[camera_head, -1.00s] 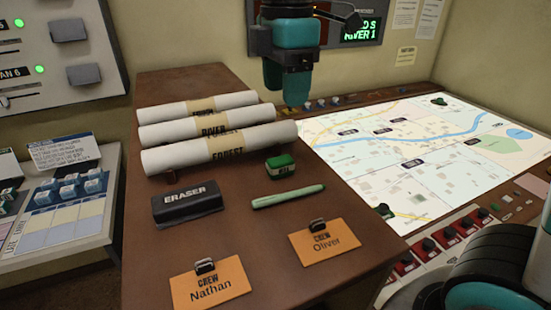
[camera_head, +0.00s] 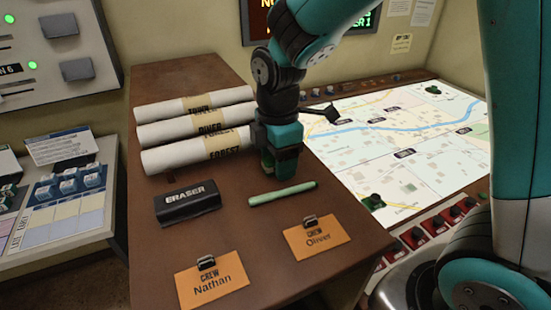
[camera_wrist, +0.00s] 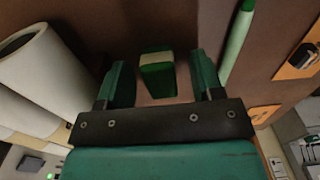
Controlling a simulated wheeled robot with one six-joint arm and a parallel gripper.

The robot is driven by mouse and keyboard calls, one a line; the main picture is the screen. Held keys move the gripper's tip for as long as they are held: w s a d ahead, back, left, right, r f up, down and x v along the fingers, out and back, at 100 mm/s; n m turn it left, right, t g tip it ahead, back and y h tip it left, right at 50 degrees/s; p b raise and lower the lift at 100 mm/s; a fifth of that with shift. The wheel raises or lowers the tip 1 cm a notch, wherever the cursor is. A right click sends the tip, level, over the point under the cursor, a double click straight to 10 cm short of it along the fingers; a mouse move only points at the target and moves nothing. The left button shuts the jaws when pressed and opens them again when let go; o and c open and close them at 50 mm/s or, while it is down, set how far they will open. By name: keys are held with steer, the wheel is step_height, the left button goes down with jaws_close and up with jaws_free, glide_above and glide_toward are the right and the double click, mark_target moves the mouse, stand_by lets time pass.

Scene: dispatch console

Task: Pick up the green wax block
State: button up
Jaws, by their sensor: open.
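The green wax block (camera_wrist: 157,78), with a pale band across it, stands on the brown desktop in the wrist view. It lies between the two fingers of my gripper (camera_wrist: 160,72), with a visible gap to the finger on each side. In the head view my gripper (camera_head: 280,166) points down over the block's spot, beside the ends of the paper rolls. There the gripper hides most or all of the block. The jaws are open and not closed on anything.
A light green marker (camera_head: 283,193) lies close by in front of my gripper. A black eraser (camera_head: 187,204) is to the left, with rolled maps (camera_head: 170,157) behind it. Orange crew cards (camera_head: 212,285) lie at the front. A lit map (camera_head: 400,125) is on the right.

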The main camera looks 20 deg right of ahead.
steer(key=c, duration=1.1)
step_height(320, 180, up, 20)
steer(key=b, duration=0.2)
steer(key=shift+b, duration=0.4)
steer(key=o, duration=0.3)
steer(key=shift+c, duration=0.7)
